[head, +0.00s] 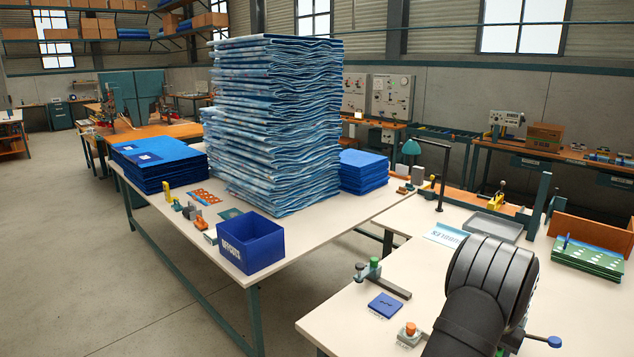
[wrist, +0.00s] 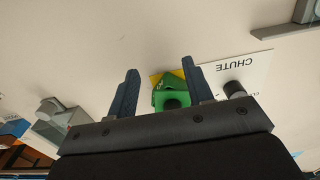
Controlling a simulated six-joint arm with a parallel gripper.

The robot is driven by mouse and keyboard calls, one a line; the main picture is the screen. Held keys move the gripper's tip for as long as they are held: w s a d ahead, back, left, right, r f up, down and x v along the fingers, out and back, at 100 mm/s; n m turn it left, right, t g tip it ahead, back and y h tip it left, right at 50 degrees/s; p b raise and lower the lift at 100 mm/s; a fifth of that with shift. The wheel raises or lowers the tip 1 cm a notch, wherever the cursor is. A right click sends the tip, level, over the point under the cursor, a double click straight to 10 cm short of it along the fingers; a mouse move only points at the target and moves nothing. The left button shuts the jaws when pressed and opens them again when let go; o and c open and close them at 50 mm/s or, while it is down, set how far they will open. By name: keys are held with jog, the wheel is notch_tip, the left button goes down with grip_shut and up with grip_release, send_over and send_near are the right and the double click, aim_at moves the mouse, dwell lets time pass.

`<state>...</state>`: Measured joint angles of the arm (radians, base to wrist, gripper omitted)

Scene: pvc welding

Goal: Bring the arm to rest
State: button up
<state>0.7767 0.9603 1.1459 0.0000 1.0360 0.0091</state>
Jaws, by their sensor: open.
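My gripper (wrist: 160,68) shows in the wrist view with its two dark fingers spread apart. A green block with a dark round opening (wrist: 171,97) appears between and beyond the fingers, with a yellow piece (wrist: 179,74) behind it. The fingers do not look closed on it; the exact gap in depth cannot be told. In the head view my black ribbed arm fills the lower right over the near white table (head: 350,325), and my gripper is hidden behind it.
A white card reading CHUTE (wrist: 247,72) lies beside the green block. On the near table are a blue pad (head: 385,306), a button box (head: 409,335) and a grey tray (head: 492,227). The other table holds a tall blue sheet stack (head: 275,120) and an OFFCUTS bin (head: 251,243).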

jog(key=s+a, duration=2.6)
jog(key=w+d, duration=1.4)
jog(key=shift+w+d, duration=0.4)
jog(key=shift+s, duration=0.1)
jog(key=shift+w+d+f, duration=0.1)
jog(key=shift+w+d, duration=8.25)
jog(key=shift+w, duration=0.05)
jog(key=shift+w+d+r, duration=0.1)
jog(key=shift+r, duration=2)
